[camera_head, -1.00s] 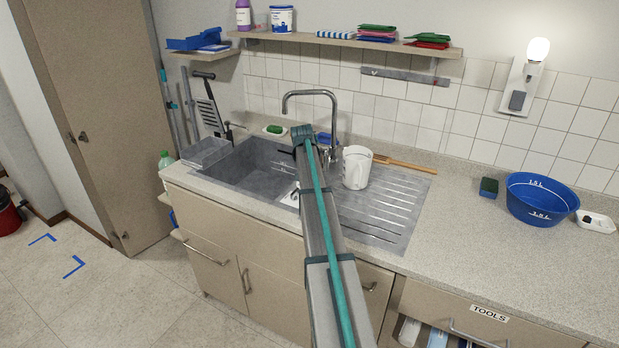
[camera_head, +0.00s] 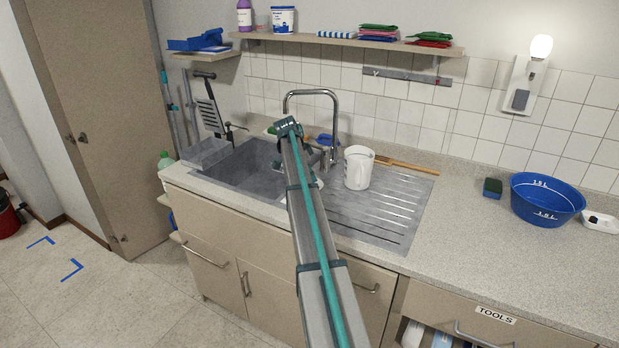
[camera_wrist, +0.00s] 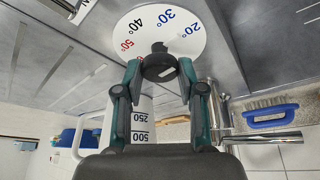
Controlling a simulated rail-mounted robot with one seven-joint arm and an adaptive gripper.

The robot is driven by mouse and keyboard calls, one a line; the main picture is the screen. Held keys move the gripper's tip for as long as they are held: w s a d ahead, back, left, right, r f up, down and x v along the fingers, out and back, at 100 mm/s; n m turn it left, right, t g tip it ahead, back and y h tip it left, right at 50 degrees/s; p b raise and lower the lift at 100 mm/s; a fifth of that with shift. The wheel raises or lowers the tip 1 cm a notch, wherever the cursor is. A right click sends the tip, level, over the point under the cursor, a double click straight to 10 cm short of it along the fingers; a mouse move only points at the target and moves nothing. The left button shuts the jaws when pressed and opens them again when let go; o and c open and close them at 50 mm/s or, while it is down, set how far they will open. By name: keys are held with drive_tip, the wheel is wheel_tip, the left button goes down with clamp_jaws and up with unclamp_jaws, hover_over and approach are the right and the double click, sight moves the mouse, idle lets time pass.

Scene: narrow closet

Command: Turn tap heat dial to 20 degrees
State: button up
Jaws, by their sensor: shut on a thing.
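The heat dial (camera_wrist: 178,42) is a white disc in the wrist view, marked 20° and 30° in blue, 40° in black and 50° in red. Its black knob (camera_wrist: 160,66) has a small tab on the disc side, lying nearest the 30° and 40° side; the exact setting is unclear. My gripper (camera_wrist: 159,74) is shut on the knob, one teal finger on each side. In the head view my arm hides most of the dial; a pale edge (camera_head: 319,183) shows beside it. The tap (camera_head: 334,125) stands behind the sink.
A white measuring jug (camera_head: 357,168) stands on the drainer right of my arm. The sink basin (camera_head: 236,172) lies left. A blue brush (camera_wrist: 268,114) lies near the tap. A blue bowl (camera_head: 546,197) and sponge (camera_head: 492,187) sit on the right counter.

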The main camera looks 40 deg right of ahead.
drive_tip(key=shift+m, duration=0.8)
drive_tip(key=shift+g, duration=0.3)
drive_tip(key=o, duration=1.1)
drive_tip(key=v, duration=1.2)
drive_tip(key=shift+d, duration=0.15)
